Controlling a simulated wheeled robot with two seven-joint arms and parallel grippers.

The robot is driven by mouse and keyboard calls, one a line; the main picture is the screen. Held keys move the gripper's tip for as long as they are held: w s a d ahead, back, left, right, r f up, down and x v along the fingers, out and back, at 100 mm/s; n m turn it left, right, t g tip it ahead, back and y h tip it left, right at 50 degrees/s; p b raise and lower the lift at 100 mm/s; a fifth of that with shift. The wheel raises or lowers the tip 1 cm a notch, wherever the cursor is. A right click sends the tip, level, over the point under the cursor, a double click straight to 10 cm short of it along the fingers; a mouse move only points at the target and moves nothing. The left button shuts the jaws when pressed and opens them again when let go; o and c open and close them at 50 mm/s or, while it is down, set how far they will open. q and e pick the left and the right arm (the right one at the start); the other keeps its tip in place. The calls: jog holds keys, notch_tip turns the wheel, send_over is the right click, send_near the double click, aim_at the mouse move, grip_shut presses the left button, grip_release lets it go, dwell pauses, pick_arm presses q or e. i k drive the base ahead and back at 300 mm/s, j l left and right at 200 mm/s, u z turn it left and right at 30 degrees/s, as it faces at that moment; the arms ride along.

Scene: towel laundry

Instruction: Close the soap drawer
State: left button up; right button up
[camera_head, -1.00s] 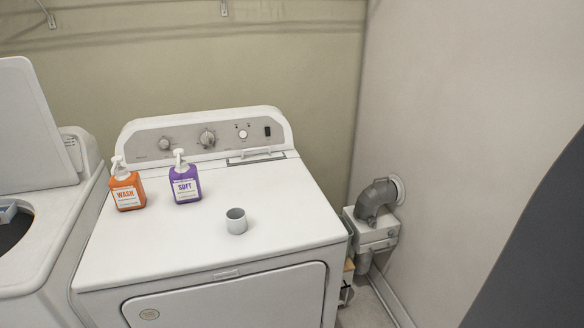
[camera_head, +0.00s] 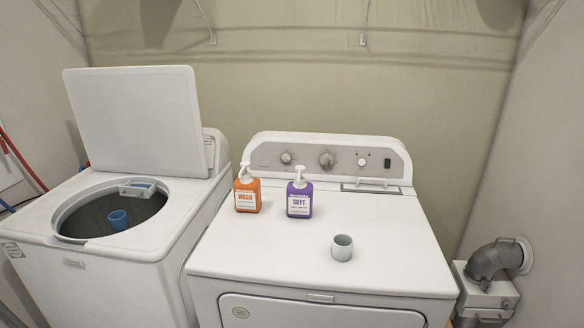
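The soap drawer (camera_head: 138,189) is a small white tray with a blue inside at the back rim of the left washer's opening. It juts out over the dark round drum. The top-loading washer (camera_head: 110,262) stands at the left with its lid (camera_head: 135,115) raised upright. Neither of my grippers is in the head view.
A white dryer (camera_head: 260,250) stands right of the washer. On its top are an orange WASH bottle (camera_head: 247,198), a purple SOFT bottle (camera_head: 299,203) and a light grey cup (camera_head: 342,248). A blue cup (camera_head: 118,220) sits inside the drum. A grey duct (camera_head: 492,262) is at the right.

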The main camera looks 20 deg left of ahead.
aim_at(128, 190)
jog(key=u, duration=1.8)
jog(key=i+j+z, duration=0.35)
jog(key=i+j, duration=0.45)
jog(key=i, duration=0.15)
